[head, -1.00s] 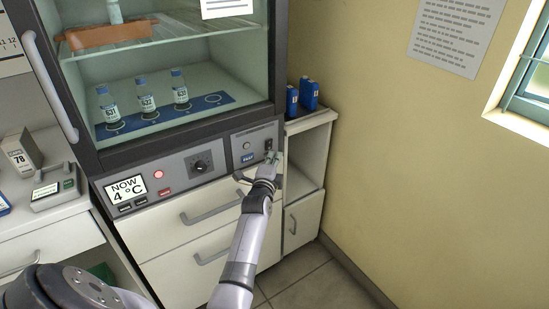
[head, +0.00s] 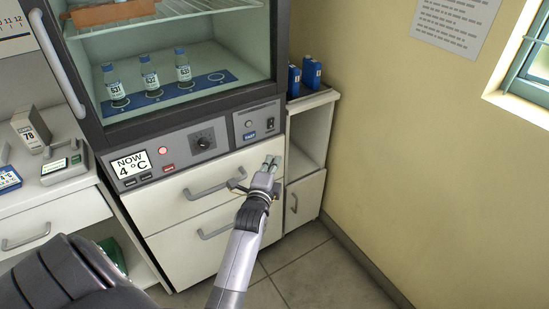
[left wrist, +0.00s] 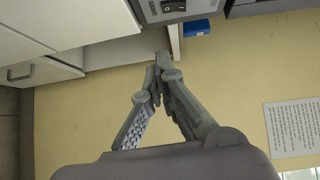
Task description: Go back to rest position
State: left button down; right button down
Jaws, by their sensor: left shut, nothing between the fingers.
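My left gripper (head: 272,161) is in front of the incubator's drawers, below the control panel (head: 182,155), with its fingers together and nothing between them. Its closed fingers also show in the left wrist view (left wrist: 162,62). The rocker switch (head: 270,124) on the panel's right part is in plain sight above the fingertips, apart from them. It also shows in the left wrist view (left wrist: 172,5). The display (head: 130,166) reads NOW 4 °C, and a red light (head: 163,151) glows beside it. My right gripper is not in view.
Several labelled bottles (head: 150,74) stand behind the incubator's glass. Drawer handles (head: 214,189) stick out near my left gripper. Blue packs (head: 311,72) stand on the side cabinet (head: 308,125). The yellow wall (head: 420,170) closes off the right; bare floor (head: 310,262) lies below.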

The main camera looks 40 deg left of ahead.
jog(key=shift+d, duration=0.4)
pick_arm(q)
jog(key=s+d+f+n+g+h+p, duration=0.15)
jog(key=d+f, duration=0.25)
jog(key=f, duration=0.5)
jog(key=s+d+f+n+g+h, duration=0.15)
jog(key=d+f, duration=0.25)
jog(key=f, duration=0.5)
jog(key=s+d+f+n+g+h+p, duration=0.15)
jog(key=s+d+f+g+h, duration=0.35)
jog(key=s+f, duration=0.85)
jog(key=s+d+f+n+g, duration=0.1)
jog(key=s+f, duration=0.4)
jog(key=s, duration=0.6)
jog(key=s+d+f+n+g+y+p, duration=0.1)
jog(key=s+f+n+g, duration=0.2)
jog(key=s+f, duration=0.3)
jog(key=s+d+f+n+g, duration=0.1)
jog(key=s+f, duration=0.4)
jog(key=s, duration=1.2)
jog(key=shift+f+n+g, duration=0.15)
jog(key=shift+n+g, duration=0.4)
jog(key=shift+g, duration=0.65)
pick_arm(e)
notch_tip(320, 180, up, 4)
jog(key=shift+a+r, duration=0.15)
pick_arm(q)
jog(key=shift+d, duration=0.1)
